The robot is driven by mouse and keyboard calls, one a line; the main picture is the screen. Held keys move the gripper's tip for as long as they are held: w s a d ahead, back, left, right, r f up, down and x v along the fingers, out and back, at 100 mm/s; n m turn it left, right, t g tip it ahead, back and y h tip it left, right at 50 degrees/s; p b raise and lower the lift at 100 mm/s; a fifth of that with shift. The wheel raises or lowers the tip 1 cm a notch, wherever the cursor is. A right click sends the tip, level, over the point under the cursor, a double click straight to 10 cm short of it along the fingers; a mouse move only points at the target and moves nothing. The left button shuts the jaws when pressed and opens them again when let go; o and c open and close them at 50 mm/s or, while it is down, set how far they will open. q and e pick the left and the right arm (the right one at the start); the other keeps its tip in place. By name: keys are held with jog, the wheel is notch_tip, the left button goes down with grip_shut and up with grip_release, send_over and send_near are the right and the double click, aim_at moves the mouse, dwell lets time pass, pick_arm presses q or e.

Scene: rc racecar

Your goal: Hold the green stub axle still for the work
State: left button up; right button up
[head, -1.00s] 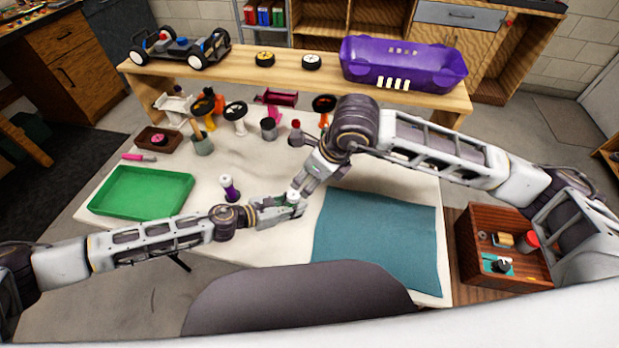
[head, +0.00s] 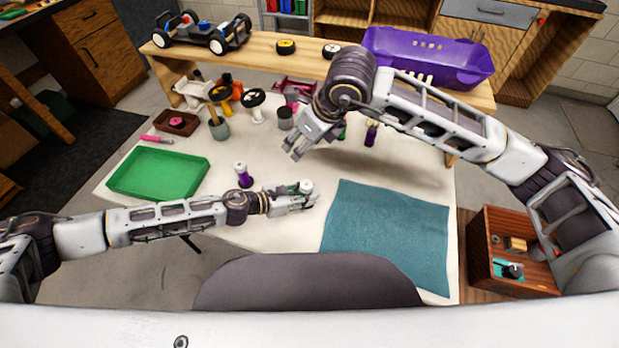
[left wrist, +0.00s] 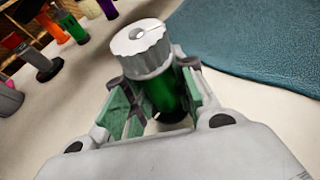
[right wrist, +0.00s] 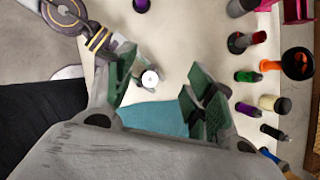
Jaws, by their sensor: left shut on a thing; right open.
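The green stub axle (left wrist: 165,97) stands between the fingers of my left gripper (left wrist: 155,110), with a white ridged cap (left wrist: 142,50) on top. In the head view my left gripper (head: 296,196) is shut on it just left of the teal mat, and the white cap (head: 306,186) shows between the fingers. Its lower end is hidden by the gripper. My right gripper (head: 297,148) is open and empty above the table, behind and apart from the left one. In the right wrist view its fingers (right wrist: 155,95) are spread, with the white cap (right wrist: 150,79) visible beyond them.
A purple piece with a white cap (head: 243,174) stands left of my left gripper. The green tray (head: 158,173) lies at the left and the teal mat (head: 388,235) at the right. Several stub axles and wheels stand toward the back. A purple car body (head: 428,58) sits on the shelf.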

aim_at(308, 183)
jog(key=w+d+f+n+g, duration=0.2)
jog(key=n+g, duration=0.1)
jog(key=n, duration=0.6)
jog(key=w+d+f+n+g+h, duration=0.1)
jog(key=w+d+f+n+g, duration=0.1)
jog(key=n, duration=0.7)
jog(key=shift+d+f+g, duration=0.15)
jog(key=shift+f+g, duration=0.25)
jog(key=shift+g, duration=0.5)
dwell(0.4)
jog(key=shift+x, duration=6)
